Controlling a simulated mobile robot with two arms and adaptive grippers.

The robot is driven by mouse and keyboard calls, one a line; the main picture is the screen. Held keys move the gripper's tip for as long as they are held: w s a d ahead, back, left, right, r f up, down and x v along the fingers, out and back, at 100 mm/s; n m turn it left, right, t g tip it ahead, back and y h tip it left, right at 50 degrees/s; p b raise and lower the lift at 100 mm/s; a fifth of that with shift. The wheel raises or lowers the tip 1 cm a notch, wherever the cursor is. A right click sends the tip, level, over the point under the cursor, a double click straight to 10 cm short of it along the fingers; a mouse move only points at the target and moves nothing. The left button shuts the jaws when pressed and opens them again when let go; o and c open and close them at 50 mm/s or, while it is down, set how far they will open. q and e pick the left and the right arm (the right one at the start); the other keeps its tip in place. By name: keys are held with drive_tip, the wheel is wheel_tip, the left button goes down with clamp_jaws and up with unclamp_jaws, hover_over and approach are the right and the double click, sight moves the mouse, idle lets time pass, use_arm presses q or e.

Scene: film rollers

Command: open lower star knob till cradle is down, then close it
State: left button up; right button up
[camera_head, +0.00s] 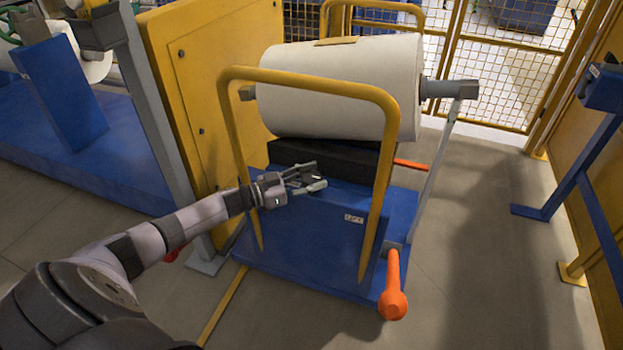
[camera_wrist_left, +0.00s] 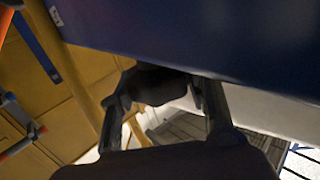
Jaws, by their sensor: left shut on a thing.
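My left gripper (camera_head: 308,178) reaches in from the left to the upper part of the blue lift cart (camera_head: 290,245), inside its yellow hoop handle. In the left wrist view its two fingers (camera_wrist_left: 168,92) are shut on a dark, lobed knob (camera_wrist_left: 158,86) below a blue panel. In the head view I cannot make out the knob at the gripper. The black cradle block (camera_head: 335,158) sits on the cart under the large white film roll (camera_head: 345,90). I cannot tell whether roll and cradle touch. My right gripper is not in view.
The yellow hoop (camera_head: 305,82) rises around my gripper's work area. A bar with an orange grip (camera_head: 393,290) sticks out at the cart's front right. A yellow cabinet (camera_head: 215,90) stands close on the left. The floor (camera_head: 480,260) to the right is clear.

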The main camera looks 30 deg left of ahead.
use_arm(q)
drive_tip(key=shift+r, duration=0.15)
drive_tip(key=o, duration=1.2)
drive_tip(key=v, duration=1.2)
